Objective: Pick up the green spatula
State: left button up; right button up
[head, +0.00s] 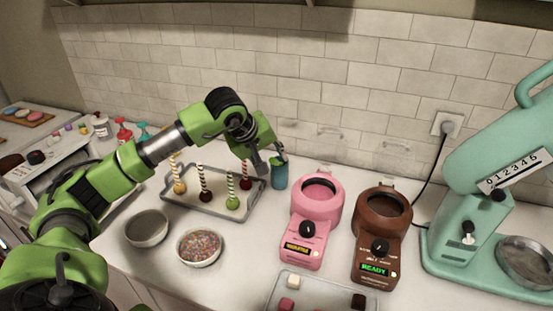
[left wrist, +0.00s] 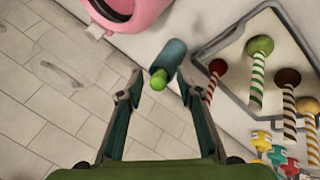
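A blue-teal cup (head: 280,174) stands upright at the back of the counter, right of the cake pop tray. In the left wrist view, a rounded green end (left wrist: 158,80) sticks up from the blue-teal cup (left wrist: 174,57); it looks like the top of the green spatula, and the rest is hidden. My left gripper (head: 270,161) is at the cup's top in the head view. In the left wrist view my left gripper (left wrist: 157,91) is open, its fingers on either side of the green end, with gaps at both sides. My right gripper is not in view.
A metal tray (head: 209,207) with striped-stick cake pops lies left of the cup. A pink melter (head: 316,215) and a brown melter (head: 382,233) stand to the right. Bowls (head: 147,228) are in front. The tiled wall (head: 330,95) is close behind.

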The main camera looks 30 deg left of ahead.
pick_arm(q)
jog(key=shift+x, duration=1.05)
jog(key=shift+r, duration=0.1)
grip_shut()
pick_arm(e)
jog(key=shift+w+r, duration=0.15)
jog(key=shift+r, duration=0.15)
